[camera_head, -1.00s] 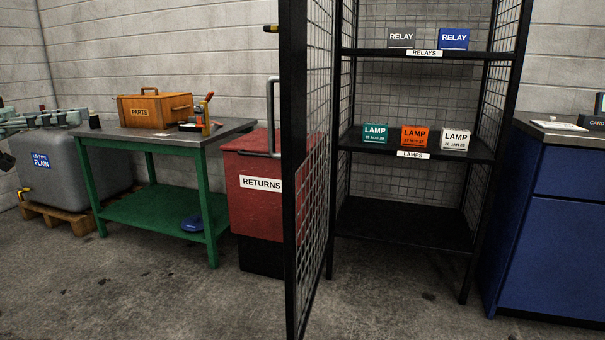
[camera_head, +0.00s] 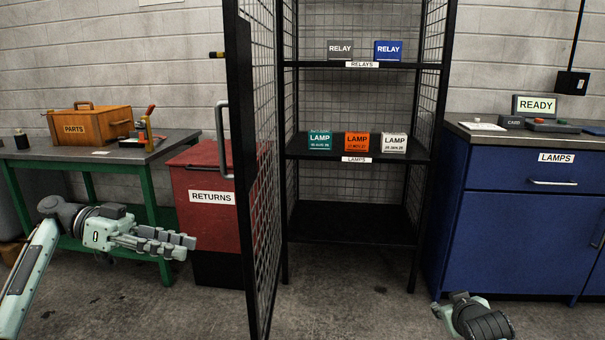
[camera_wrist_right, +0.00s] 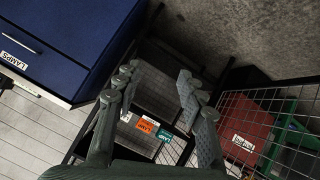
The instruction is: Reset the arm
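My left arm reaches in from the left in the head view, with its gripper (camera_head: 180,243) in front of the green bench and pointing right. Its fingers are seen from the side and overlap, so the gap between them is unclear; no held object shows. My right arm (camera_head: 475,316) shows only in part at the bottom right edge, in front of the blue cabinet. In the right wrist view my right gripper (camera_wrist_right: 157,82) has its fingers wide apart with nothing between them. Beyond them, the shelf with the lamp boxes appears at a distance.
The black cage shelf (camera_head: 350,222) holds relay boxes above and teal, orange and white lamp boxes below. Its mesh door (camera_head: 258,180) stands open toward me. A red returns bin (camera_head: 212,240) is left of it, the blue cabinet (camera_head: 505,225) right. Concrete floor between is clear.

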